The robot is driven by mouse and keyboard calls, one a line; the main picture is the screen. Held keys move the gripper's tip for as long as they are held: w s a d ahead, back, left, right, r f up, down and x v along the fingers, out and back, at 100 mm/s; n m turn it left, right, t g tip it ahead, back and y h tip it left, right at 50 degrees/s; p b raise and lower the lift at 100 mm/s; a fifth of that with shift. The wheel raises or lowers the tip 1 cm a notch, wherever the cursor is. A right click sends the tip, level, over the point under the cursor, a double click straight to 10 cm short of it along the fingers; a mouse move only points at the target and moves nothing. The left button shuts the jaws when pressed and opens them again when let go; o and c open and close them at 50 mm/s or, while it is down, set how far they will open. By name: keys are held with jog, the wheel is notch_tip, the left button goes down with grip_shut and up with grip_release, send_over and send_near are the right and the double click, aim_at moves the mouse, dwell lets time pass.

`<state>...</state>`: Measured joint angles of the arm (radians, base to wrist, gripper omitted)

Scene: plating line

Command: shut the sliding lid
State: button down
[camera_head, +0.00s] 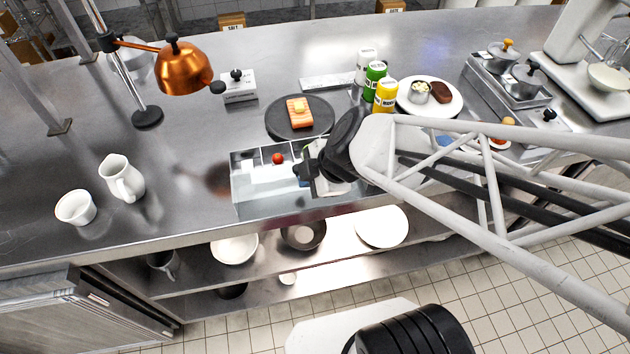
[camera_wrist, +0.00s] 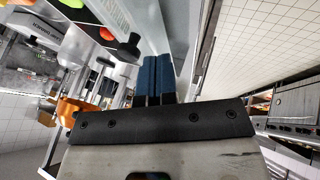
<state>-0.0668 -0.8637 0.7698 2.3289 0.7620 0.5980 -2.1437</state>
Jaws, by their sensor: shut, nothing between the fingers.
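A steel bin (camera_head: 234,192) stands at the counter's front edge in the head view. Its rear compartments are partly uncovered, and a red tomato-like piece (camera_head: 278,158) shows there. A pale sliding lid (camera_head: 262,174) appears to lie over part of the bin; its far edge is hidden behind my arm. My gripper (camera_head: 303,170) is over the right part of the bin, its fingers together and empty. In the wrist view the blue fingers (camera_wrist: 156,75) point along the bin, right beside a black knob (camera_wrist: 127,46). I cannot tell whether they touch it.
A dark plate (camera_head: 272,127) with salmon lies behind the bin. Several bottles, including a green one (camera_head: 374,80), and a white plate (camera_head: 452,108) stand behind my arm. A copper lamp (camera_head: 182,70) hangs at left. A white jug (camera_head: 120,178) and cup (camera_head: 76,207) stand left; counter between is clear.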

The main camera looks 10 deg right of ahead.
jog(key=shift+w+a+f, duration=0.15)
jog(key=shift+w, duration=0.7)
jog(key=shift+w, duration=0.1)
jog(key=w, duration=0.7)
jog(key=shift+w, duration=0.4)
jog(key=shift+s+d+r, duration=0.1)
jog(key=shift+s+r, duration=0.05)
jog(key=shift+s, duration=0.4)
jog(key=shift+s+d+r, duration=0.1)
jog(key=shift+s, duration=0.45)
jog(key=shift+s+d+r, duration=0.15)
jog(key=shift+s+r, duration=0.1)
jog(key=shift+s, duration=0.35)
jog(key=shift+s+d+r, duration=0.15)
jog(key=shift+s+r, duration=0.1)
jog(key=shift+s, duration=0.3)
jog(key=v, duration=0.9)
